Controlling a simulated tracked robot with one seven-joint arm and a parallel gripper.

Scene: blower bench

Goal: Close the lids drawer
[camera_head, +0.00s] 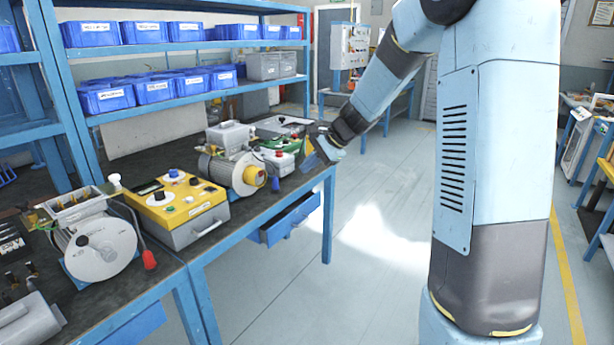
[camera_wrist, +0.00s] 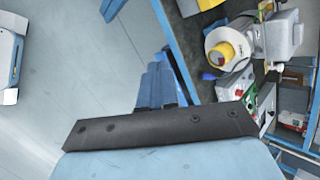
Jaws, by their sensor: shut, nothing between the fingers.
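A blue drawer (camera_head: 290,220) under the right part of the workbench stands pulled out, with its front toward the floor side. I cannot read a label on it, so I cannot confirm it is the lids drawer. My gripper (camera_head: 318,154) is above and to the right of the drawer, by the far right corner of the bench top, and apart from the drawer. In the wrist view my gripper's blue fingers (camera_wrist: 156,86) are together and empty, beside the bench edge. The drawer cannot be made out clearly in the wrist view.
The bench top (camera_head: 245,215) carries a yellow control box (camera_head: 180,205), a motor with a yellow cap (camera_head: 235,170) and a blower housing (camera_head: 100,245). Shelves with blue bins (camera_head: 105,97) stand behind. The floor (camera_head: 340,280) right of the bench is clear.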

